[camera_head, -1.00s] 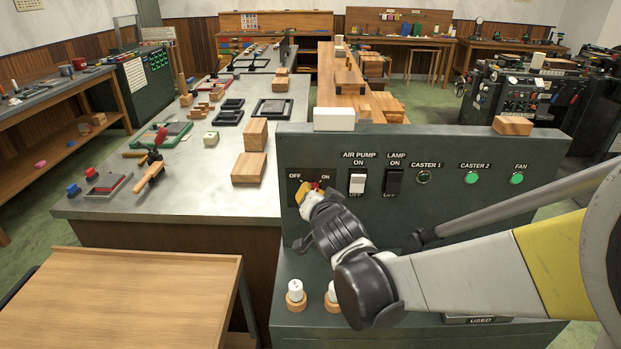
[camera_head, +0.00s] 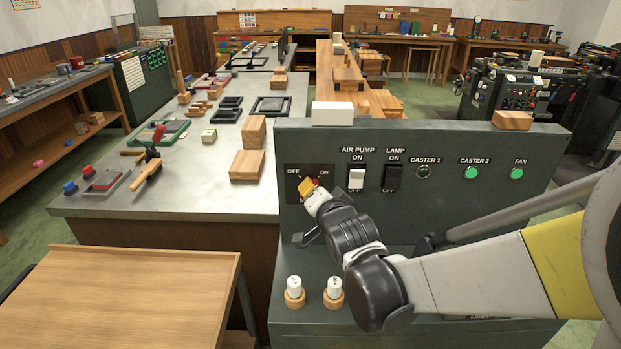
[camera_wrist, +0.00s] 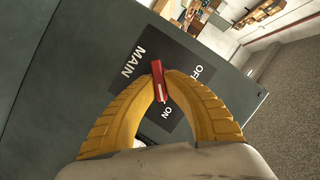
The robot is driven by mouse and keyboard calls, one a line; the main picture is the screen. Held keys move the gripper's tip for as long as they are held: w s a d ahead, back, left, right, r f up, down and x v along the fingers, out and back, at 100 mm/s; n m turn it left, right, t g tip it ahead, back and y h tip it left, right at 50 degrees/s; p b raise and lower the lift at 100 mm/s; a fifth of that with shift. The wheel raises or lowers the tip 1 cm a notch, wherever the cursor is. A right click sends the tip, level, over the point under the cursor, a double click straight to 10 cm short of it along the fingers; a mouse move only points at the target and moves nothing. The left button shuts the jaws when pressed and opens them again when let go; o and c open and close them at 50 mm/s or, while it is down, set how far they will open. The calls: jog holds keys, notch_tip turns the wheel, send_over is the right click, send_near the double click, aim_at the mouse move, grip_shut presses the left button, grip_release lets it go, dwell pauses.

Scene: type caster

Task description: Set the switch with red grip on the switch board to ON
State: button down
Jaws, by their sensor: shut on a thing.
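The switch board (camera_head: 440,210) is a dark green panel in front of me. The red switch grip (camera_wrist: 158,79) sits on a black plate (camera_wrist: 150,55) lettered MAIN, OFF and ON. In the wrist view the two yellow fingers of my gripper (camera_wrist: 160,88) close on the red grip from both sides, with the grip between their tips.
Right of the plate are the white air pump switch (camera_head: 356,179), the black lamp switch (camera_head: 393,178) and green round lights (camera_head: 471,173). White knobs (camera_head: 294,287) stand on the lower ledge. A white block (camera_head: 332,114) and a wooden block (camera_head: 512,120) rest on top.

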jog(key=c, duration=1.5)
grip_release()
jog(key=v, duration=1.2)
jog(key=s+d+f+n+g+h, duration=0.1)
jog(key=s+d+f+n+g, duration=0.1)
jog(key=s+d, duration=0.3)
jog(key=s+d+f+n+g+h, duration=0.1)
jog(key=s+d+f+n+g, duration=0.1)
jog(key=s+d+g, duration=0.1)
jog(key=s+d+f+n+g+h, duration=0.1)
jog(key=s+d+f+n+g, duration=0.1)
jog(key=s+d, duration=0.4)
jog(key=shift+s+d+f+n+h, duration=0.15)
jog(key=shift+s+d+h, duration=0.05)
jog(key=shift+s, duration=0.3)
jog(key=shift+s+d+f+n+h, duration=0.15)
jog(key=shift+s+d+h, duration=0.05)
jog(key=shift+s, duration=0.3)
